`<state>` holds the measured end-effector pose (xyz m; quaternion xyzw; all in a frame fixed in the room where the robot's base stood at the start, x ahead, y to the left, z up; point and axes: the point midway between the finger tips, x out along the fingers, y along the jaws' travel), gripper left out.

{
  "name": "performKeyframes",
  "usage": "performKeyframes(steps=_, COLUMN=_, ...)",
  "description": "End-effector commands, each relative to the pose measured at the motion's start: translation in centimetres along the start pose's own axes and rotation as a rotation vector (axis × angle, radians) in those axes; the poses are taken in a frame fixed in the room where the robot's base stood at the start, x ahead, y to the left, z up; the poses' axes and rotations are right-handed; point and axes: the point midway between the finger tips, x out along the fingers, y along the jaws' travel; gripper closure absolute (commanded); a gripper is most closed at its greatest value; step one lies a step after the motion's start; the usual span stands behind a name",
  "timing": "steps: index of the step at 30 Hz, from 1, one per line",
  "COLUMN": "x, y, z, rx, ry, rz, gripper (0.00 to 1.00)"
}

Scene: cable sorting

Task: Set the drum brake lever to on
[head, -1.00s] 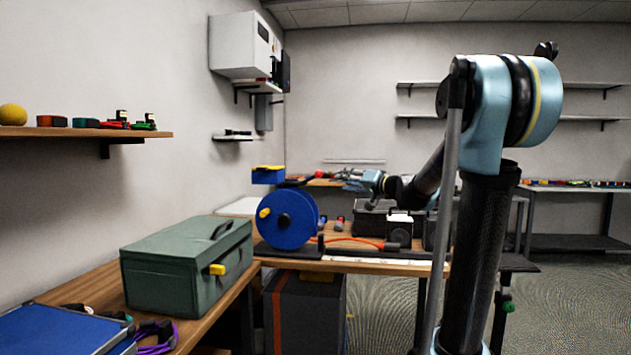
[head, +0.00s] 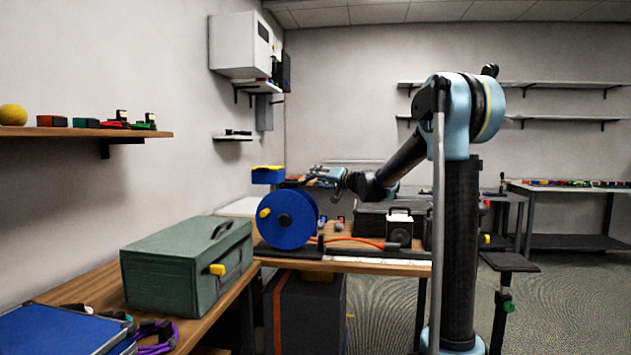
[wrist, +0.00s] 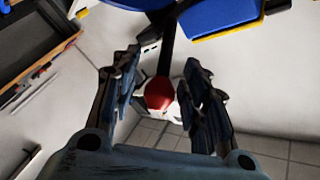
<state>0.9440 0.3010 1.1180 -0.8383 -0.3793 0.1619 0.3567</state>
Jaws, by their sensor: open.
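The drum brake lever is a black bar (wrist: 168,48) ending in a red knob (wrist: 159,92). In the wrist view the knob lies between the two spread fingers of my gripper (wrist: 160,98), with gaps to both sides. In the head view my gripper (head: 318,174) is above and just right of the blue cable drum (head: 287,228); the knob is hidden there. My gripper is open. The drum stands upright on the far bench, with a yellow handle (head: 264,213) on its face. I cannot read an on or off mark.
A blue bin with a yellow rim (head: 268,176) is behind the drum, close to my gripper. An orange cable (head: 355,240) runs right along the bench to a black block. Dark cases (head: 372,221) stand right of the drum. A green toolbox (head: 187,267) is on the near bench.

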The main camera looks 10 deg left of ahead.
Motion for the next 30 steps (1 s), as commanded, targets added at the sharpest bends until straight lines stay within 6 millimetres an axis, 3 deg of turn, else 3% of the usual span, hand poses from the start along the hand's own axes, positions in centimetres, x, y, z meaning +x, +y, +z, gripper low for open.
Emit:
performKeyframes(steps=6, x=1.39, y=-0.03, z=0.05, rx=0.000, ry=-0.001, rz=-0.001, gripper=0.59)
performKeyframes(steps=14, x=1.49, y=-0.02, z=0.03, rx=0.000, ry=0.000, rz=0.000, gripper=0.59)
performKeyframes(steps=15, x=1.48, y=-0.02, z=0.03, rx=0.000, ry=0.000, rz=0.000, gripper=0.61)
performKeyframes(steps=20, x=1.47, y=-0.01, z=0.03, rx=0.000, ry=0.000, rz=0.000, gripper=0.97)
performKeyframes(steps=21, x=1.47, y=0.00, z=0.02, rx=0.000, ry=0.000, rz=0.000, gripper=1.00)
performKeyframes(steps=30, x=1.45, y=0.05, z=0.01, rx=0.000, ry=0.000, rz=0.001, gripper=1.00)
